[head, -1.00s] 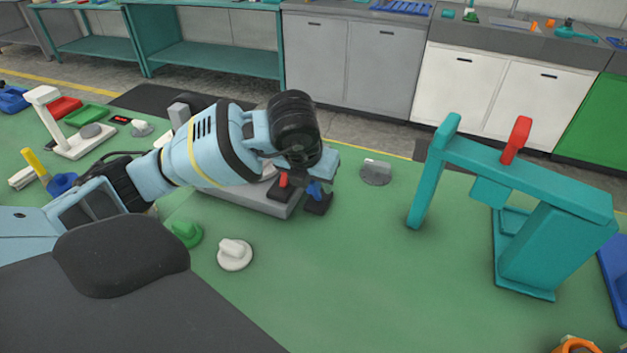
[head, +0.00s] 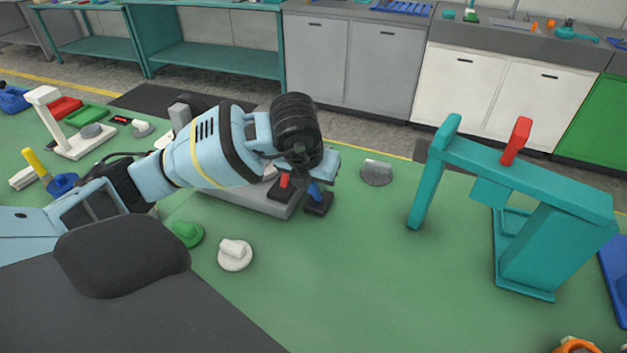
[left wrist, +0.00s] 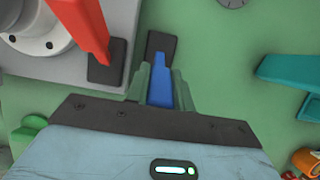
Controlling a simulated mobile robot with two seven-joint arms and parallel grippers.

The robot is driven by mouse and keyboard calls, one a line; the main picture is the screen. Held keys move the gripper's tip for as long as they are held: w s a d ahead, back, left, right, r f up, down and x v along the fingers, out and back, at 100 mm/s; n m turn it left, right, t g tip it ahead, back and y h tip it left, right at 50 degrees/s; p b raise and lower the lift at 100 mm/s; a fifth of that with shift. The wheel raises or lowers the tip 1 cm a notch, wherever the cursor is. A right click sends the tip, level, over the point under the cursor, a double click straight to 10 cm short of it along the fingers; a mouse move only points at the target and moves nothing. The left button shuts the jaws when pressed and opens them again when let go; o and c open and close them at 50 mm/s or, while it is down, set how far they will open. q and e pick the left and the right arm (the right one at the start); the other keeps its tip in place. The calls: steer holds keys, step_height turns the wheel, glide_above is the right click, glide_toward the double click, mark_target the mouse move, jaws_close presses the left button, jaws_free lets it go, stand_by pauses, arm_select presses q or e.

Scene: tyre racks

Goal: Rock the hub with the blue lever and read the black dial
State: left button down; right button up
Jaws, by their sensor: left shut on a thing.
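The blue lever (head: 315,191) stands on a small dark base (head: 319,205) at the front right corner of a grey fixture (head: 262,204). My left gripper (left wrist: 160,82) is shut on the blue lever (left wrist: 160,92), with a green finger on each side of it in the left wrist view. A pale round hub (left wrist: 38,32) shows in that view's upper left, partly cut off. In the head view my left arm hides most of the fixture. I cannot make out a black dial in either view. My right gripper is not in view.
A red lever (left wrist: 88,28) stands close to the left of my gripper. A grey knob (head: 376,172) lies right of the fixture. A teal frame with a red lever (head: 516,140) stands farther right. White (head: 235,254) and green (head: 185,233) knobs lie in front.

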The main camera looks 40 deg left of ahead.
arm_select(q)
steer(key=shift+w+a+r+g+p, duration=0.15)
steer(key=shift+w+r+g+p, duration=0.25)
steer(key=shift+w+g+p, duration=0.2)
steer(key=shift+w+a+r+g+h+p, duration=0.1)
steer(key=shift+w+g+h+p, duration=0.3)
steer(key=shift+w+g, duration=0.15)
steer(key=shift+w+a+g, duration=0.15)
steer(key=shift+w+g, duration=0.3)
steer(key=shift+g, duration=0.3)
steer(key=shift+w+a+f+g+h, duration=0.1)
steer(key=shift+w+f+g+h, duration=0.1)
steer(key=shift+w+g, duration=0.3)
steer(key=shift+w+a+f+g+h, duration=0.1)
steer(key=shift+w+f+g+h, duration=0.1)
steer(key=shift+w+g, duration=0.3)
steer(key=shift+g, duration=0.4)
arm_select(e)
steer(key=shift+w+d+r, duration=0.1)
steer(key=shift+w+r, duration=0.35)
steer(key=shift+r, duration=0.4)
arm_select(q)
steer(key=shift+a+b, duration=0.1)
steer(key=shift+b, duration=0.2)
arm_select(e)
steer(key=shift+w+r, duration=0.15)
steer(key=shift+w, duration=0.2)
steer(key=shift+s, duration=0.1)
